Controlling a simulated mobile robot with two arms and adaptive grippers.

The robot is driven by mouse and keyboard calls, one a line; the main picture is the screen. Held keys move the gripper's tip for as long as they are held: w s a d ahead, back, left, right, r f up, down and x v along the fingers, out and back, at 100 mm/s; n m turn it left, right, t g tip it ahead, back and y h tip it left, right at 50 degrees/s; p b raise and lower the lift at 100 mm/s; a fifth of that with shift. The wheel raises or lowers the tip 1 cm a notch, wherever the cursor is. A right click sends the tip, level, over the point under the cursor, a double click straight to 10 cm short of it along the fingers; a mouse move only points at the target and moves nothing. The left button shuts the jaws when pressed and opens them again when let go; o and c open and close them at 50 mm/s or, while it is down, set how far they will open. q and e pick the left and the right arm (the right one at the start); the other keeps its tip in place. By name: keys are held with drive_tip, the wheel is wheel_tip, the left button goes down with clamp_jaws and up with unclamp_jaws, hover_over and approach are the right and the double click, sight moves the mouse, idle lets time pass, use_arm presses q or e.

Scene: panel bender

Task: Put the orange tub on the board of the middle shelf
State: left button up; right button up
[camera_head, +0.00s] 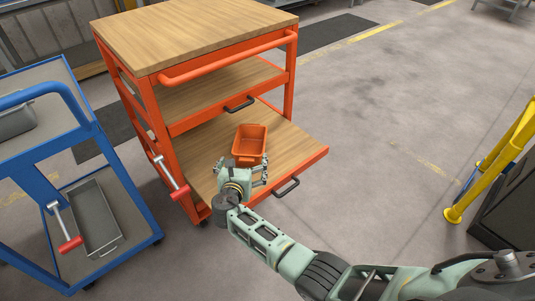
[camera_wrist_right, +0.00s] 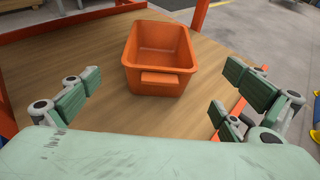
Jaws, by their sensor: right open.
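The orange tub (camera_head: 250,141) stands upright and empty on the pulled-out wooden bottom board (camera_head: 290,144) of the orange trolley. In the right wrist view the tub (camera_wrist_right: 160,58) is just ahead of the fingers, its front lip facing me. My right gripper (camera_head: 248,165) is open at the near side of the tub; its fingers (camera_wrist_right: 155,100) are spread wide and apart from the tub. The middle shelf board (camera_head: 212,88) lies above and behind, under the wooden top, and its visible part is bare. My left gripper is not in view.
The orange trolley's wooden top (camera_head: 190,32) and push bar (camera_head: 230,58) overhang the shelves. A blue cart (camera_head: 87,130) with a grey tray (camera_head: 97,217) stands at left. A yellow rail (camera_head: 490,160) is at right. Open floor lies between.

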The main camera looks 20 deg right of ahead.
drive_tip(key=s+d+r+m+g+y, duration=0.1)
drive_tip(key=s+d+m+g+y, duration=0.2)
drive_tip(key=s+m, duration=1.3)
drive_tip(key=s+f+m+g+y, duration=0.2)
drive_tip(key=s+f+m, duration=0.4)
drive_tip(key=s, duration=0.6)
drive_tip(key=s+d+f+m+g+y, duration=0.1)
drive_tip(key=s+f+m+g, duration=0.4)
drive_tip(key=s+f, duration=0.6)
drive_tip(key=shift+s+f+m+y, duration=0.35)
drive_tip(key=shift+s+m, duration=0.45)
drive_tip(key=shift+s, duration=0.3)
drive_tip(key=shift+d, duration=0.1)
drive_tip(key=shift+c, duration=0.5)
